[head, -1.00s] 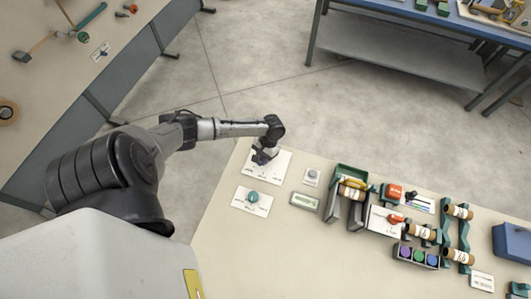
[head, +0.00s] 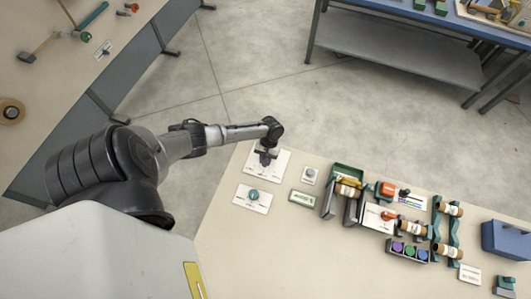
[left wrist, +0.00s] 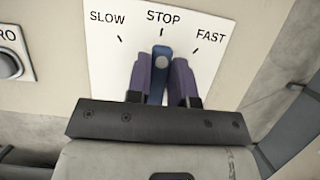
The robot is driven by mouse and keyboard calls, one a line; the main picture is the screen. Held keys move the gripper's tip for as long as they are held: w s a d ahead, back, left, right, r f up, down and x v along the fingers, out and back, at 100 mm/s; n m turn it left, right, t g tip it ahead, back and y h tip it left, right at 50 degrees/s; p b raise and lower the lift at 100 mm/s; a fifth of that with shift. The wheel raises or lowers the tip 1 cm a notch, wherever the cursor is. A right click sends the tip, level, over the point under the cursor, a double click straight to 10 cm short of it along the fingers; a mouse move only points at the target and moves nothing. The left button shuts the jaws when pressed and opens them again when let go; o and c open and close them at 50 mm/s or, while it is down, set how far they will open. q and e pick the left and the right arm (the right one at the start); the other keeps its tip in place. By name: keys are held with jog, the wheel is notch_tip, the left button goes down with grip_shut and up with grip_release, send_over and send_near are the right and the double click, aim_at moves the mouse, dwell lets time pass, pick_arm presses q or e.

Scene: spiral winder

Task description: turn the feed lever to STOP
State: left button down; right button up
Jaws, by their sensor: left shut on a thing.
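The feed lever (left wrist: 161,56) is a small blue handle on a white plate (left wrist: 108,58) marked SLOW, STOP and FAST. In the left wrist view its rounded end points at the STOP mark. My left gripper (left wrist: 161,76) is shut on the lever, one dark finger on each side. In the head view the plate (head: 281,165) lies at the table's far left corner, with my left gripper (head: 266,157) over it hiding the lever. My right gripper is not in view.
A plate with a green knob (head: 253,195) lies just in front. A small grey button plate (head: 310,175) and a green display (head: 302,198) are to the right. The winder's rollers and brackets (head: 400,225) stand further right.

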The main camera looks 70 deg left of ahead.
pick_arm(q)
jog(key=c, duration=1)
grip_release()
jog(key=shift+w+a+r, duration=0.1)
jog(key=shift+r, duration=0.15)
jog(key=v, duration=1.3)
jog(key=shift+r, duration=0.2)
